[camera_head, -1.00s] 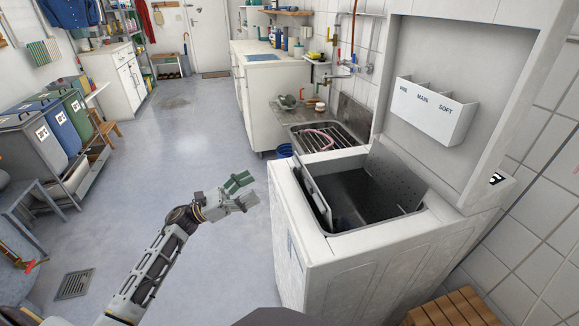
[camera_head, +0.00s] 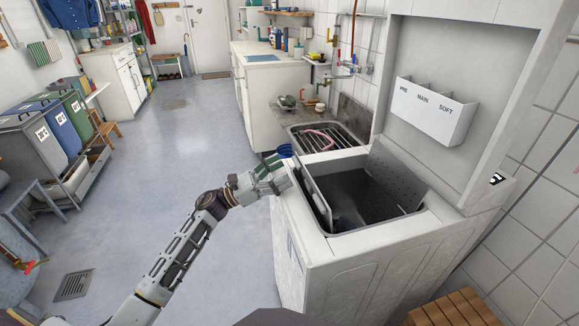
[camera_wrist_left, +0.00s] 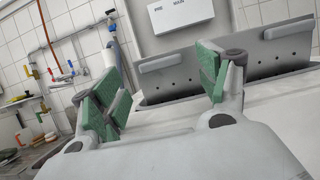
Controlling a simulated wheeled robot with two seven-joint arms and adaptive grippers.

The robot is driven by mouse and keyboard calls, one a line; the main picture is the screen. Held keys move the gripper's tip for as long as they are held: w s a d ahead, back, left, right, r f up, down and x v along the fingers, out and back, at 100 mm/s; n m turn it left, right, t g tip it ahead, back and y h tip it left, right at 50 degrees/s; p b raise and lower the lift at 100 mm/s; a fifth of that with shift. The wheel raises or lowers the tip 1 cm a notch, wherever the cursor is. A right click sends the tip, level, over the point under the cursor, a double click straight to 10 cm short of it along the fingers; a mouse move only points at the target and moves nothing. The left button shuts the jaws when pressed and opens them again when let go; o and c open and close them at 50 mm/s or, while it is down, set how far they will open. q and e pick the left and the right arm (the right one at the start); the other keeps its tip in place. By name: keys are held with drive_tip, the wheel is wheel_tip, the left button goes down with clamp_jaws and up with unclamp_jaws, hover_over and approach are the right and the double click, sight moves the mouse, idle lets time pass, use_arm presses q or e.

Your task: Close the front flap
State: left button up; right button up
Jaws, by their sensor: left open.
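The top-loading washer (camera_head: 345,270) stands at the right with its lid raised. Inside its opening are two metal drum flaps. The front flap (camera_head: 314,194) stands up steeply along the left side of the opening, and the rear flap (camera_head: 399,176) leans up at the back, with many small holes. My left gripper (camera_head: 272,172) is at the washer's left edge, just left of the front flap and apart from it. In the left wrist view the open, empty green-padded fingers (camera_wrist_left: 158,85) point toward the flaps, with the front flap (camera_wrist_left: 170,62) beyond them. My right gripper is not in view.
The raised lid carries a white detergent drawer (camera_head: 437,110). A sink with a rack (camera_head: 330,137) stands behind the washer. A wooden slatted stool (camera_head: 450,310) is at the lower right.

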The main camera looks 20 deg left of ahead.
use_arm(q)
drive_tip(key=shift+x, duration=1.7)
drive_tip(key=c, duration=1.5)
